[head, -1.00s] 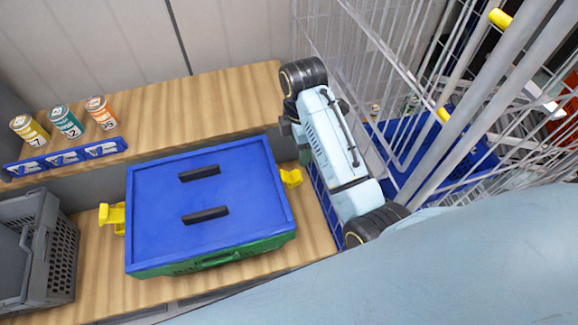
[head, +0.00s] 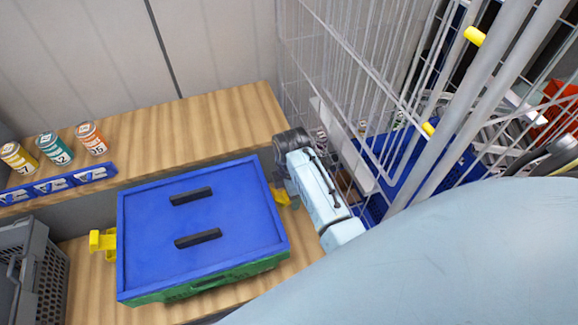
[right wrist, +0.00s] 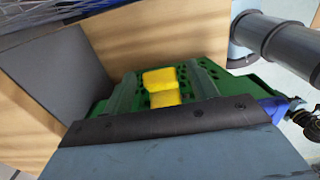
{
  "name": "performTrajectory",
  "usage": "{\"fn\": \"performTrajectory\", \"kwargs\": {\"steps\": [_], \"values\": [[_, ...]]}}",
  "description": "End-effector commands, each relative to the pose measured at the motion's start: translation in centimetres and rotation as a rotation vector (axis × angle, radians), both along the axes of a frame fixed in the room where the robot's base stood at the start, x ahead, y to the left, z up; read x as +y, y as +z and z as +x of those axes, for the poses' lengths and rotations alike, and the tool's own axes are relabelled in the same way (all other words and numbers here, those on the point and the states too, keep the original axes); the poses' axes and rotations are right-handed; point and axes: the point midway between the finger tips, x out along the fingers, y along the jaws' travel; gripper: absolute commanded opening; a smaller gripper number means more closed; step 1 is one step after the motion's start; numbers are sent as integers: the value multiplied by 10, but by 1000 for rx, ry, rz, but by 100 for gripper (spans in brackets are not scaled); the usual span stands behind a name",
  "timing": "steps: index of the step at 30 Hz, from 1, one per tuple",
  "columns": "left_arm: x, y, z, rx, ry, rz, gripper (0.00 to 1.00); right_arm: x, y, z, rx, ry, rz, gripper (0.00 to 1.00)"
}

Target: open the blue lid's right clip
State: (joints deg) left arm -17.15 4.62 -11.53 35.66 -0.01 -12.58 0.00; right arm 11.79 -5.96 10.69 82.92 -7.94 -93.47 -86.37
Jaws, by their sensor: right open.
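The blue lid (head: 205,228) lies on a green box (head: 215,284) on the wooden shelf. Its right yellow clip (head: 282,197) sticks out at the right side, partly hidden by my right gripper. My right gripper (right wrist: 162,80) is open, with one grey finger on each side of the clip and pointing at the wall. I cannot tell whether the fingers touch the clip. The left yellow clip (head: 102,242) juts out from the box's left side. My left gripper is not in view.
Two black handles (head: 197,238) stand on the lid. A grey crate (head: 45,275) is close on the left. Three cans, one of them teal (head: 55,147), stand behind a blue label strip (head: 70,180). A wire cage cart (head: 370,80) rises beside my right arm.

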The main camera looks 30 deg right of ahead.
Motion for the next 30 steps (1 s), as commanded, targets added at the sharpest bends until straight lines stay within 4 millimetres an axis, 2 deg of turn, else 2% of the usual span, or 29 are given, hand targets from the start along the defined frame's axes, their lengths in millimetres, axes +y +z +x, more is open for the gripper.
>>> {"fn": "performTrajectory", "kwargs": {"steps": [4,14,23,30], "values": [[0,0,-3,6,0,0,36,0,0,0,0,0,0,56],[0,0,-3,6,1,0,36,0,1,0,0,0,0,13],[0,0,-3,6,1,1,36,0,3,0,11,3,-39,13],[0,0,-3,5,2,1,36,0,9,1,43,6,-174,13]]}}
